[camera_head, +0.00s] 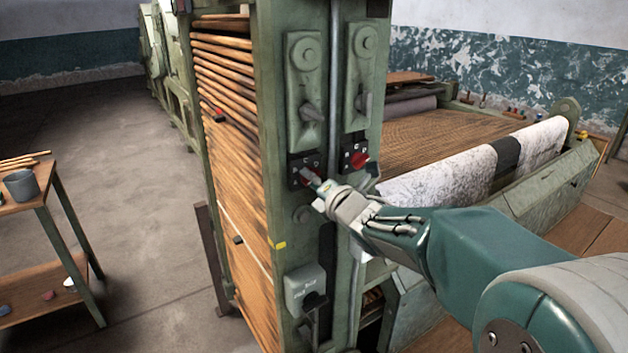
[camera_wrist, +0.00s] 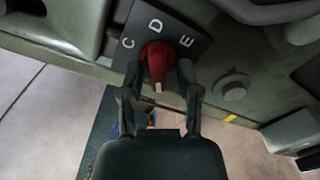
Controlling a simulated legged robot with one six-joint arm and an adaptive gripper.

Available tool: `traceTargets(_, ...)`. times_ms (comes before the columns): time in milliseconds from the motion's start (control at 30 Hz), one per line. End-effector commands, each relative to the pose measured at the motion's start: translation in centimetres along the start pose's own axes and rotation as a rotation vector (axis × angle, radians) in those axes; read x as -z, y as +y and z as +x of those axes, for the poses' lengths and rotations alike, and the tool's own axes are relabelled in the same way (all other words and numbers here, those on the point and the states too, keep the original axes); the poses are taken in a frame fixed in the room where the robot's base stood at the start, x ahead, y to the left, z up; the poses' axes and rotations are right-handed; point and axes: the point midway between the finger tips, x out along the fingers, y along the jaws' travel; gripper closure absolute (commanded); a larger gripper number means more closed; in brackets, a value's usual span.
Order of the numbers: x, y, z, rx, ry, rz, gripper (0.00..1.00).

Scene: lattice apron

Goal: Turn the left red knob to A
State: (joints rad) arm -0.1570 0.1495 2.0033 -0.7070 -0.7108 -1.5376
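The left red knob (camera_head: 307,174) sits on a black plate on the green machine post. My gripper (camera_head: 318,183) is right at it and partly covers it in the head view. In the wrist view the red knob (camera_wrist: 157,60) has a white-tipped pointer aimed toward the bottom of the picture. The letters C, D and E show on its plate (camera_wrist: 133,30); no A is readable. My gripper's fingers (camera_wrist: 159,72) stand spread on either side of the knob, wider than its narrow handle. Firm contact is not visible.
A second red knob (camera_head: 359,159) is on the plate to the right. Grey levers (camera_head: 309,110) hang above on the post. A grey switch box (camera_head: 305,290) is below. A round button (camera_wrist: 231,88) sits beside the plate. A table (camera_head: 40,190) stands at left.

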Motion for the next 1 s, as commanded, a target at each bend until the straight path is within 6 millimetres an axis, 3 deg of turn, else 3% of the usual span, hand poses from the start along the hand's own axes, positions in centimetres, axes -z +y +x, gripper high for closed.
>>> traceTargets(433, -0.1, 0.0, -1.0, -0.001, -0.001, 0.001, 0.47)
traceTargets(800, 0.0, -0.1, -8.3, 0.001, -0.002, 0.0, 0.47)
traceTargets(1000, 0.2, -0.1, -11.1, 0.001, 0.002, 0.0, 0.47)
